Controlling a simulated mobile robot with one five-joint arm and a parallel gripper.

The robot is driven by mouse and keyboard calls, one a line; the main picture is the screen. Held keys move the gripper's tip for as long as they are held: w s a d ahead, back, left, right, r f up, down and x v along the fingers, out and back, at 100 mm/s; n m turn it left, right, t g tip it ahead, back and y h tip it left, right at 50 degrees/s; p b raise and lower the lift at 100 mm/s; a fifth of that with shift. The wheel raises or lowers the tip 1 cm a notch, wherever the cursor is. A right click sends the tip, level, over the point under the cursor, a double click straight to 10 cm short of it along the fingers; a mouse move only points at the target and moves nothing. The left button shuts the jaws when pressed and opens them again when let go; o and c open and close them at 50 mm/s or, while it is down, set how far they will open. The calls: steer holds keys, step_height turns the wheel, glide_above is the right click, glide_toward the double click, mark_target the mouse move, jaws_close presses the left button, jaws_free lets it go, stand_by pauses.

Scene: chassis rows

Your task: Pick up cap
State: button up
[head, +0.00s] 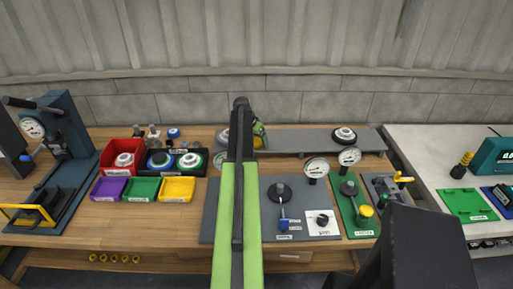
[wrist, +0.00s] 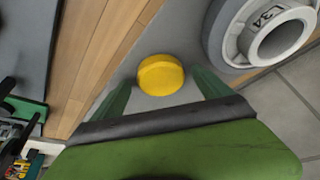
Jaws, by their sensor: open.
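A yellow round cap (wrist: 160,75) lies on a grey surface in the wrist view, between and just beyond my fingertips. My gripper (wrist: 161,88) is open, with one green finger on each side of the cap and nothing visibly held. In the head view the yellow cap (head: 258,142) shows only in part beside my arm, on the grey raised shelf (head: 300,141) at the back of the bench. My gripper (head: 259,128) is mostly hidden there behind my arm. Whether the fingers touch the cap cannot be told.
A large grey ring-shaped part (wrist: 272,30) marked 34 stands close to the right finger. A black and white round part (head: 344,134) sits at the shelf's right end. Red (head: 116,169), purple (head: 110,188) and yellow (head: 177,189) bins stand on the left.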

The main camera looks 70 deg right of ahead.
mark_target(257, 142)
steer(key=shift+r, duration=0.1)
steer(key=c, duration=1.4)
steer(key=shift+c, duration=0.2)
steer(key=r+p, duration=0.3)
steer(key=s+r+p, duration=0.1)
steer(key=r+p, duration=0.1)
steer(key=shift+a+r, duration=0.2)
steer(key=shift+a, duration=0.2)
steer(key=s+a+r+p, duration=0.5)
steer(key=s, duration=0.3)
steer(key=shift+s+a, duration=0.25)
steer(key=shift+s, duration=0.15)
